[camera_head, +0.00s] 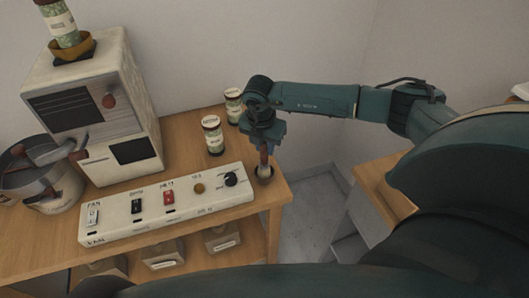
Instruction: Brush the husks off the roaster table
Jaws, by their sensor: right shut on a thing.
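My right gripper (263,147) reaches down over the right end of the roaster table (189,118). It is shut on a brush (264,158) with a reddish-brown handle and a pale lower end. The brush points down, its lower end at a small dark cup (265,180) near the table's right edge. I cannot tell whether that end is inside the cup or in front of it. I cannot make out any husks on the table. My left gripper is not in view.
A white control panel (150,224) with switches and a knob lies along the table front. Two labelled jars (212,136) (233,105) stand behind it. A white roaster machine (105,110) and a metal pot (55,193) are at left.

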